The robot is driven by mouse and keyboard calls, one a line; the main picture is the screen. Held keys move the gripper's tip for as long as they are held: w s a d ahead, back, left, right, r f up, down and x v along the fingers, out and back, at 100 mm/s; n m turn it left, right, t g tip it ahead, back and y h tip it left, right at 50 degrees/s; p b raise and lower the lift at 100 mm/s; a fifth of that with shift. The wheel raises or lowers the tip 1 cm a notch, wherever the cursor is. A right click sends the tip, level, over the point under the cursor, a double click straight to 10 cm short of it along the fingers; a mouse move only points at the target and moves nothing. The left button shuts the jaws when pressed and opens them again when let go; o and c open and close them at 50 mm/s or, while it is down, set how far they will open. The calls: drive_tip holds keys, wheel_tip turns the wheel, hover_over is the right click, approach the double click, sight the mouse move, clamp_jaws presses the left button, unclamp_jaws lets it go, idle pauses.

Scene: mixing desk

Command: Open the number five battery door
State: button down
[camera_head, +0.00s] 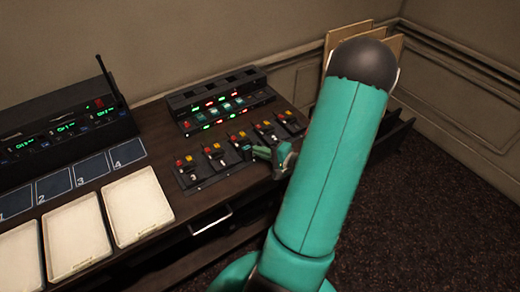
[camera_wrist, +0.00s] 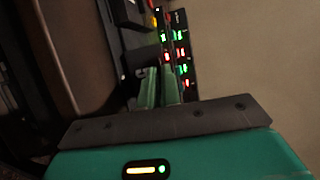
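A row of small dark control panels, each with red and yellow buttons and a lever, runs along the desk; the nearest panel (camera_head: 194,174) bears a white numeral too small to read surely. I cannot tell which part is the number five battery door. My gripper (camera_head: 262,152) is low over the middle of this row, close to a panel's lever; contact is unclear. In the wrist view the two green fingers of my gripper (camera_wrist: 160,88) lie close together with a narrow dark gap. Whether they hold anything is unclear.
A rack (camera_head: 220,100) with red and green lights stands behind the row. At left are a black receiver unit (camera_head: 65,125) with an antenna, numbered blue squares (camera_head: 90,168) and white trays (camera_head: 137,206). A drawer handle (camera_head: 211,220) is on the desk front. Upright boards (camera_head: 345,35) stand at back right.

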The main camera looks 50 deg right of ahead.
drive_tip(key=shift+s, duration=0.1)
idle(0.4)
drive_tip(key=c, duration=1.6)
unclamp_jaws()
drive_tip(key=v, duration=1.3)
drive_tip(key=shift+s, duration=0.4)
drive_tip(key=shift+f, duration=0.1)
